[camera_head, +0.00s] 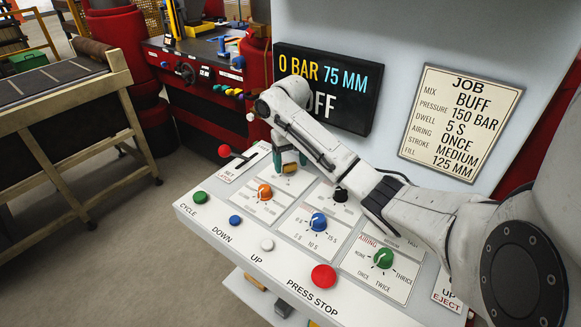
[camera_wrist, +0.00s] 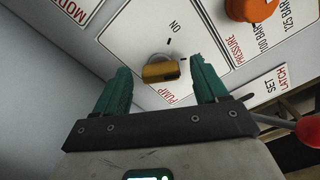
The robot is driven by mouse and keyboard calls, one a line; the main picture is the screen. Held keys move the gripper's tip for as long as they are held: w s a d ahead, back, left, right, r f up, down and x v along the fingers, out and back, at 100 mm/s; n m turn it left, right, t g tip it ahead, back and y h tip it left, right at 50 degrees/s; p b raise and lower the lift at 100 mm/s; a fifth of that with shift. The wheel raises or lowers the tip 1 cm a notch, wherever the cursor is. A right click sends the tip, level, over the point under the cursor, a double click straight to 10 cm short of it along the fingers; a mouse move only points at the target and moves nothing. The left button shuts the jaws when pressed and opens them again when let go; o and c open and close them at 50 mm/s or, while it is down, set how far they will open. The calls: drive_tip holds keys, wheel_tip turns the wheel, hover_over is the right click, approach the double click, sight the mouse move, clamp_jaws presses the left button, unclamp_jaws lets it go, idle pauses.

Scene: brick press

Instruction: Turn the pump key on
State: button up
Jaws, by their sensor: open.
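The pump key (camera_wrist: 160,72) is a small brass-yellow key in a round silver lock on the sloped control panel. In the wrist view an ON label stands beyond it and a red PUMP label lies partly hidden on the near side. My gripper (camera_wrist: 160,66) is open, with one teal finger on each side of the key and a visible gap on both sides. In the head view the key (camera_head: 290,169) shows small below my gripper (camera_head: 289,158), partly hidden by it. The display (camera_head: 330,85) reads 0 BAR, 75 MM and a partly hidden word ending in FF.
The orange pressure knob (camera_head: 264,192) is close to the key. A red-tipped lever (camera_head: 225,151) stands to the left. Blue (camera_head: 318,222) and green (camera_head: 383,258) knobs and a red PRESS STOP button (camera_head: 323,276) lie nearer. A job card (camera_head: 460,120) hangs behind.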

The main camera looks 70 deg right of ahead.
drive_tip(key=shift+f, duration=0.4)
drive_tip(key=c, duration=1.1)
drive_tip(key=shift+o, duration=0.2)
